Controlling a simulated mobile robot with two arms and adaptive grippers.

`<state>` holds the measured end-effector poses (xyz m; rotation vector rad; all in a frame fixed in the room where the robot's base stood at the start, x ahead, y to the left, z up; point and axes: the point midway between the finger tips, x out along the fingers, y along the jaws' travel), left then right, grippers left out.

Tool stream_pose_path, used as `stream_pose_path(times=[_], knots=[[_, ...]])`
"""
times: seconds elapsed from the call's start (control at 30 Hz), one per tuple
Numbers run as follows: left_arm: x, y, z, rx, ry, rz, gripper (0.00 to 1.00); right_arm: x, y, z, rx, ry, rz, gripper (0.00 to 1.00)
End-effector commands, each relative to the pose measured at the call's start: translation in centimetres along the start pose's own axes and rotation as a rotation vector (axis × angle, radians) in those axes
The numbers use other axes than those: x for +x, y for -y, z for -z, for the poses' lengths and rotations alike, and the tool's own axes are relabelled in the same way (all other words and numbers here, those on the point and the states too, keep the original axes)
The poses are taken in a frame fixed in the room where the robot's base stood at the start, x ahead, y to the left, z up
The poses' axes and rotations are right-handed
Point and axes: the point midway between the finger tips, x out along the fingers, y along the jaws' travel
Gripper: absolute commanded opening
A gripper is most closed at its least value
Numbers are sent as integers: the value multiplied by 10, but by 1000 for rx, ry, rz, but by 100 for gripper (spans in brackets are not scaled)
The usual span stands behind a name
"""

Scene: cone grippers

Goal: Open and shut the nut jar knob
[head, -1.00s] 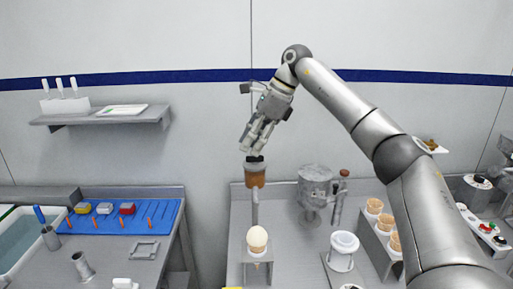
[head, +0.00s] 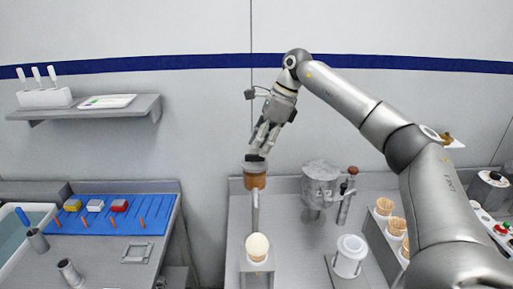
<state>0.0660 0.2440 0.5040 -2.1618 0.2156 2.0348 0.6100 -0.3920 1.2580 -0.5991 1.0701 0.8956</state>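The nut jar (head: 255,181) is a brown container on a thin grey post, below the centre of the head view. Its dark knob (head: 254,158) sits on top. My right gripper (head: 259,150) points down at the knob from above, its fingertips at or just over it. Contact is too small to make out, and so is whether the fingers are closed on the knob. My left gripper is not in view.
A white scoop in a cone (head: 257,247) stands in a holder in front of the jar. A grey metal machine (head: 321,180) and a white cup (head: 350,254) are to the right, with several cones (head: 397,226) beyond. A wall shelf (head: 90,108) is at left.

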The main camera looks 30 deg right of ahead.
Motion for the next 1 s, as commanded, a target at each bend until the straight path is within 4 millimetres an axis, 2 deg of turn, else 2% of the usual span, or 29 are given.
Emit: stream_pose_path(times=[0.13,0.33,0.53,0.57,0.8,1.0], knots=[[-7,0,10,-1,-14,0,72,18,0,0,1,-1,-1,30],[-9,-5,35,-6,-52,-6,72,28,0,0,1,1,1,30],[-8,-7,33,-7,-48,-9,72,29,0,0,0,1,1,30],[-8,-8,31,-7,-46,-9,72,29,0,0,1,1,1,29],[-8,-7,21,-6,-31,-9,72,28,0,0,0,1,1,0],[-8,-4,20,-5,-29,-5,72,28,0,0,1,2,2,0]])
